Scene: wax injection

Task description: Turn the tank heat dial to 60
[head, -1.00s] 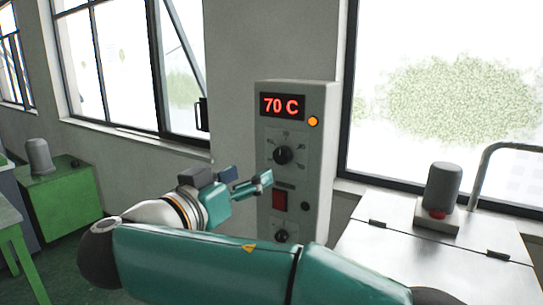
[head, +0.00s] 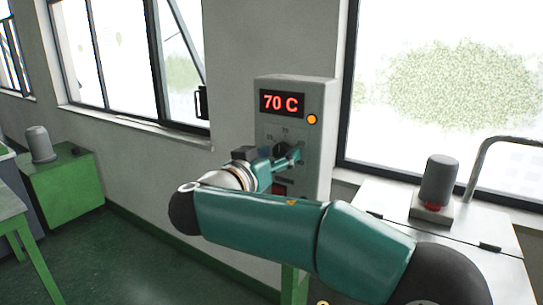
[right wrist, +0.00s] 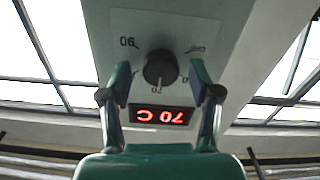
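The control box (head: 318,95) is a grey panel on the wall with a red display (head: 282,103) reading 70 C. A black round dial (head: 281,149) sits below the display, partly hidden by my right gripper (head: 290,158). In the right wrist view the dial (right wrist: 159,69) appears upside down, its pointer near the 70 mark. My right gripper (right wrist: 160,85) is open there, with one finger on each side of the dial, and I see a gap on both sides. My left gripper is not in view.
An orange lamp (head: 312,119) is lit beside the display. A red switch (head: 279,189) below the dial is mostly hidden by my arm. A metal-topped unit with a grey cylinder (head: 438,181) stands at right, and a green cabinet (head: 62,192) at left.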

